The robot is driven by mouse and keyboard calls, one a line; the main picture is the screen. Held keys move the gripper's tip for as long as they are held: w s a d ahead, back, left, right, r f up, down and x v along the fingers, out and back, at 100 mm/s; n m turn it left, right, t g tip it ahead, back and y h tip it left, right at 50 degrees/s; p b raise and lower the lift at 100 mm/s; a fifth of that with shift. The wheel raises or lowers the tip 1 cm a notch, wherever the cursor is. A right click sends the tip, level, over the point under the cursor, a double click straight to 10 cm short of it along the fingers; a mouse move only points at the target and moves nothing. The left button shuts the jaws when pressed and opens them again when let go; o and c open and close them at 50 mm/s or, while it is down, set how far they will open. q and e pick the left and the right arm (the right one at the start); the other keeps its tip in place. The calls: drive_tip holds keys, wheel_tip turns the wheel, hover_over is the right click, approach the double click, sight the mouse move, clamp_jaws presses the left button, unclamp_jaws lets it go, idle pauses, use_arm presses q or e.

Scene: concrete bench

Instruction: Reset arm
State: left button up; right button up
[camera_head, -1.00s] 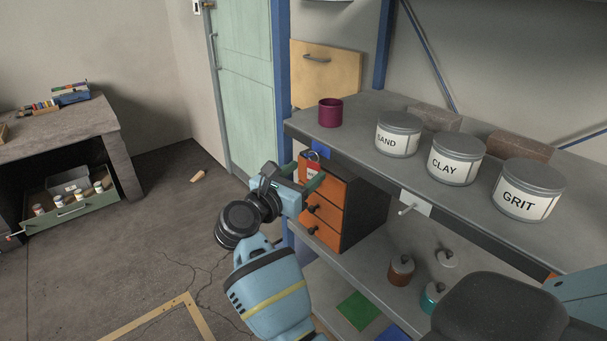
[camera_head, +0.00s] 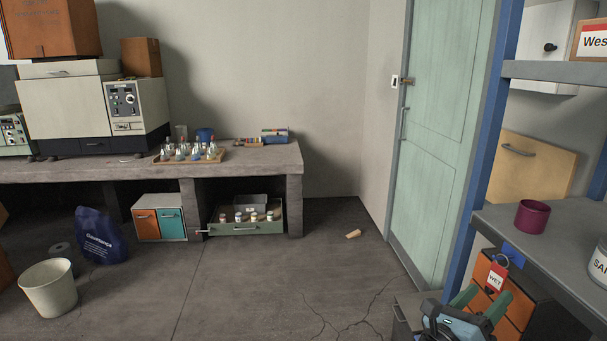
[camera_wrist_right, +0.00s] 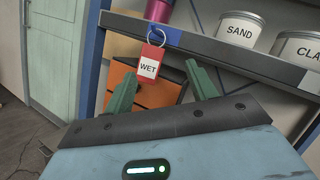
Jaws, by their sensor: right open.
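My right gripper (camera_head: 482,299) is at the bottom right of the head view, in front of the orange drawers (camera_head: 521,313). Its two green fingers are apart with nothing between them. In the right wrist view my right gripper (camera_wrist_right: 163,84) also shows open. A red tag marked WET (camera_head: 495,277) hangs by a ring from a blue tab (camera_head: 513,254) on the shelf edge. In the right wrist view the tag (camera_wrist_right: 149,66) appears beyond the fingertips, free of them. My left gripper is not in view.
The grey shelf (camera_head: 490,222) holds a maroon cup (camera_head: 532,217) and labelled tins, including SAND (camera_wrist_right: 240,30). A blue post (camera_head: 487,150) stands beside it. A workbench (camera_head: 255,160) with an open green drawer (camera_head: 243,228) is at left. The floor between is mostly clear.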

drive_tip(key=s+a+f+n+t+y+p, duration=0.15)
drive_tip(key=s+a+f+n+y, duration=0.35)
drive_tip(key=n, duration=0.6)
drive_tip(key=s+a+f+n+t+y, duration=0.35)
drive_tip(key=f+n+y, duration=0.4)
drive_tip(key=n, duration=0.35)
drive_tip(key=s+a+f+n+t+y+p, duration=0.1)
drive_tip(key=s+a+f+n+t+y, duration=0.15)
drive_tip(key=s+f+n+y, duration=0.6)
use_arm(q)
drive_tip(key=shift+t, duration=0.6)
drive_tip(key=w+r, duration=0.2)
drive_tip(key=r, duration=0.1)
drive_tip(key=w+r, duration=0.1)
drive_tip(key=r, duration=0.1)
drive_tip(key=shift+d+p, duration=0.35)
use_arm(e)
drive_tip(key=s+a+f+n+g, duration=0.1)
drive_tip(key=s+f+n+g, duration=0.4)
drive_tip(key=s, duration=0.4)
drive_tip(key=s+a+f+n+g, duration=0.1)
drive_tip(key=s+f+n+g, duration=0.3)
drive_tip(key=s+f+n, duration=0.2)
drive_tip(key=s+n, duration=0.2)
drive_tip(key=s, duration=0.1)
drive_tip(key=shift+s+a+g, duration=0.3)
drive_tip(key=shift+a+g, duration=0.05)
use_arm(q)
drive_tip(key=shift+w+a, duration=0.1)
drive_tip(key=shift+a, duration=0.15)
